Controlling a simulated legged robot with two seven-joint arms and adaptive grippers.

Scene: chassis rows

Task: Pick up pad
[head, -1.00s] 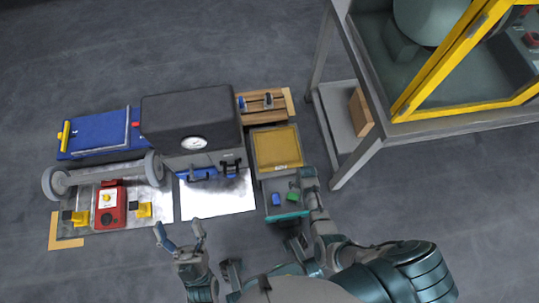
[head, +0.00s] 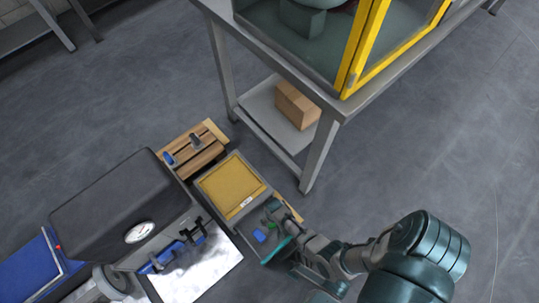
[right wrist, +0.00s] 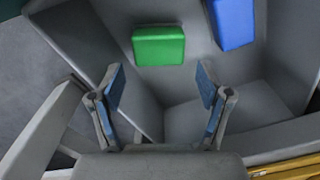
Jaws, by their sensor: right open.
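A green pad (right wrist: 158,46) lies in a grey bin (right wrist: 190,118) in the right wrist view. A blue pad (right wrist: 233,22) lies to its right in the same bin. In the head view the blue pad (head: 259,236) shows in the small bin, with a bit of the green pad (head: 272,226) beside it. My right gripper (right wrist: 160,78) is open and empty, its two blue-lined fingers apart, just short of the green pad in the picture. In the head view my right gripper (head: 275,210) is over the bin and small. My left gripper is out of view.
A tray with a yellow-brown surface (head: 230,185) adjoins the bin. A dark box with a gauge (head: 120,210) stands to the left, and a wooden rack (head: 190,150) behind. A grey metal table (head: 318,150) with a lower shelf stands beyond. Floor is clear at right.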

